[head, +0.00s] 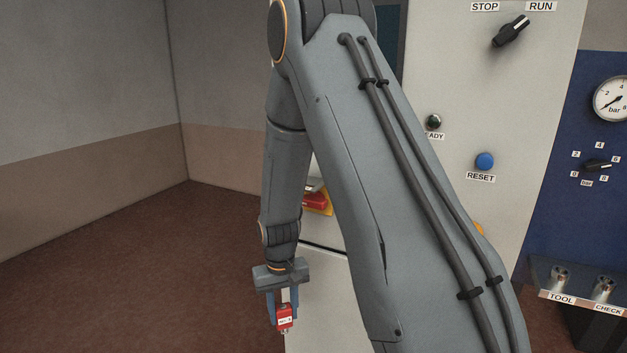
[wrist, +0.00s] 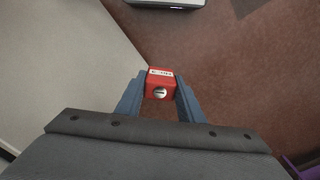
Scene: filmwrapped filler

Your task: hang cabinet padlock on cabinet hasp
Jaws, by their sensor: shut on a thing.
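The red cabinet padlock (head: 285,317) has a white label and is held low in front of the cabinet's left edge. In the wrist view the padlock (wrist: 160,78) shows its red body, a white label strip and a round silver keyway. My gripper (head: 284,312) points down and is shut on the padlock, with a blue finger on each side; the fingers also show in the wrist view (wrist: 160,98). The shackle cannot be made out. I cannot make out the cabinet hasp in either view; my arm covers much of the cabinet front.
The light grey cabinet (head: 450,60) carries a STOP/RUN switch (head: 511,31) and a blue RESET button (head: 485,161). A red handle on a yellow plate (head: 317,203) is partly behind my arm. A tool shelf (head: 580,283) is at right. The floor (head: 130,270) at left is clear.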

